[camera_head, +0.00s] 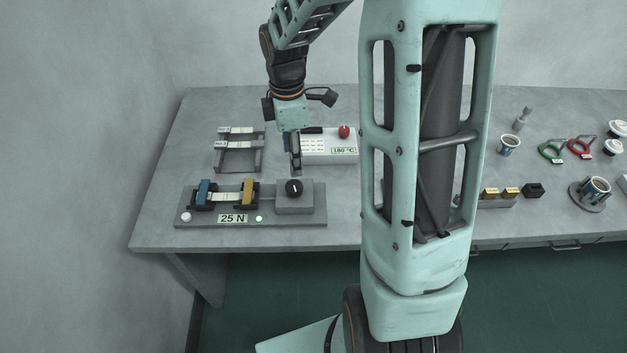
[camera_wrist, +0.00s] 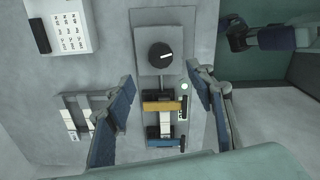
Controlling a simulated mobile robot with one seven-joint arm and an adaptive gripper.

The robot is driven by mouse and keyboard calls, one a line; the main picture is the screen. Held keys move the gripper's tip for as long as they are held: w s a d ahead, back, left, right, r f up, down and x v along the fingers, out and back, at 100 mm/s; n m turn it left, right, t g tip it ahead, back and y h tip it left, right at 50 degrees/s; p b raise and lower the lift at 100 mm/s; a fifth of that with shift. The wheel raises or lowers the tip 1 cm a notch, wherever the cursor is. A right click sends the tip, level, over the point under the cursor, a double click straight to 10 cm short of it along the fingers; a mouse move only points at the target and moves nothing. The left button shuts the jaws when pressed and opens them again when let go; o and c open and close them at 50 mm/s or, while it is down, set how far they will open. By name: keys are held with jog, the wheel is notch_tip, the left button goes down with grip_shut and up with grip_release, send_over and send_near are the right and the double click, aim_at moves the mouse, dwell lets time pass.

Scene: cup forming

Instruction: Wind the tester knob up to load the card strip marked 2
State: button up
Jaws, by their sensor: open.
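The tester (camera_head: 310,218) is a grey plate at the left of the bench, with a display reading "25 N". Its black knob (camera_head: 293,187) with a white pointer line sits on a raised grey block, and the knob also shows in the wrist view (camera_wrist: 161,56). A pale card strip (camera_head: 226,196) spans the blue clamp (camera_head: 203,192) and the yellow clamp (camera_head: 248,190); I cannot read a mark on it. My gripper (camera_head: 295,172) is open above and behind the knob. In the wrist view its fingers (camera_wrist: 163,93) stand apart on either side of the tester, touching nothing.
A rack (camera_head: 238,170) with pale strips stands behind the tester. Cups (camera_head: 509,144), a green-handled tool (camera_head: 551,151) and a red-handled one (camera_head: 580,147) are at the right.

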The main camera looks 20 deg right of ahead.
aim_at(294, 185)
jog(key=shift+n, duration=0.3)
notch_tip(294, 185, down, 11)
jog(key=shift+a, duration=0.1)
jog(key=c, duration=1.2)
jog(key=shift+o, duration=0.2)
